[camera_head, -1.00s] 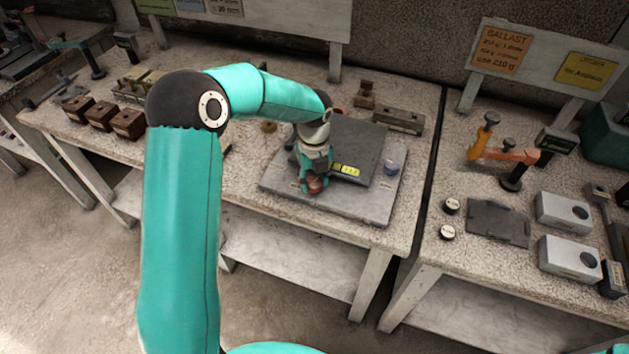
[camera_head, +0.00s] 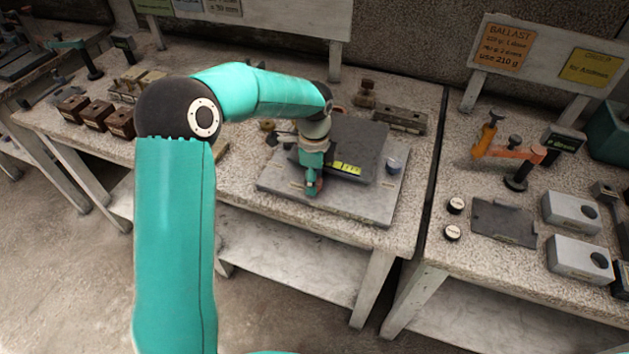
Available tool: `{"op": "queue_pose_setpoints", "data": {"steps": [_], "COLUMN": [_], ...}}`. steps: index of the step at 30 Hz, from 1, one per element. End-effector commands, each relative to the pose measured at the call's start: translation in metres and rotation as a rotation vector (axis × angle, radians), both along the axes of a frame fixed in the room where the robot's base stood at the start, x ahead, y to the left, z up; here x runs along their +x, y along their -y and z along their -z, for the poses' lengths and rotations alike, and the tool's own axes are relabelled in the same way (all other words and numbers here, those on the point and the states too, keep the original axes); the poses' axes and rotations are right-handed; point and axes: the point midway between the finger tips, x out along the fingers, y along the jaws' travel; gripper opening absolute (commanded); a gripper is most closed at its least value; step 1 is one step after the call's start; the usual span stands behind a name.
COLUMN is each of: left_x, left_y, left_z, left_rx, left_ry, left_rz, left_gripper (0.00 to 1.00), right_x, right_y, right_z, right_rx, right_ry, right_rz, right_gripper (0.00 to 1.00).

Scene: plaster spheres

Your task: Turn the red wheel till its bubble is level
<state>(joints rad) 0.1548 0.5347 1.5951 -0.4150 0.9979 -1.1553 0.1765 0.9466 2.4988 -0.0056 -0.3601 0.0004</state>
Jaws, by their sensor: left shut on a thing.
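My left gripper (camera_head: 312,187) points down at the front left of a grey base plate (camera_head: 345,207), seen from above and small. It is shut on the red wheel, which its fingers cover almost wholly; only a trace of red shows there. A dark slab (camera_head: 362,142) lies on the plate behind the gripper. A yellow-green strip (camera_head: 346,168) with dark marks sits at the slab's front edge; I cannot make out a bubble in it. My right gripper is out of view.
Behind the plate are a small brown block (camera_head: 364,93) and a long grey block (camera_head: 400,120). Brown blocks (camera_head: 97,112) stand at the left. A separate table at right holds an orange clamp (camera_head: 508,150) and grey boxes (camera_head: 580,258). The plate's front edge is clear.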

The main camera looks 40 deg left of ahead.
Motion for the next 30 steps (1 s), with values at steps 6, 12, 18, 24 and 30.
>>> {"op": "queue_pose_setpoints", "data": {"steps": [6,12,18,24,30], "left_x": [0.002,0.002,0.002,0.003,0.003], "left_y": [0.0,0.0,-0.001,-0.001,-0.001], "left_z": [0.0,0.0,0.0,0.0,-0.001], "left_rx": [0.001,0.0,0.0,-0.001,-0.002], "left_ry": [0.007,0.008,0.007,0.008,0.008], "left_rz": [-0.204,-0.394,-0.584,-0.774,-0.964], "left_gripper": [0.08,0.08,0.08,0.08,0.08], "right_x": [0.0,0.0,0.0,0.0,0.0], "right_y": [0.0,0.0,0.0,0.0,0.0], "right_z": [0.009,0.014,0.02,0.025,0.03], "right_rx": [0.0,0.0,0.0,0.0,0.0], "right_ry": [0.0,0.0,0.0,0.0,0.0], "right_rz": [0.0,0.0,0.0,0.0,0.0], "right_gripper": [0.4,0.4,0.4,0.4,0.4]}}
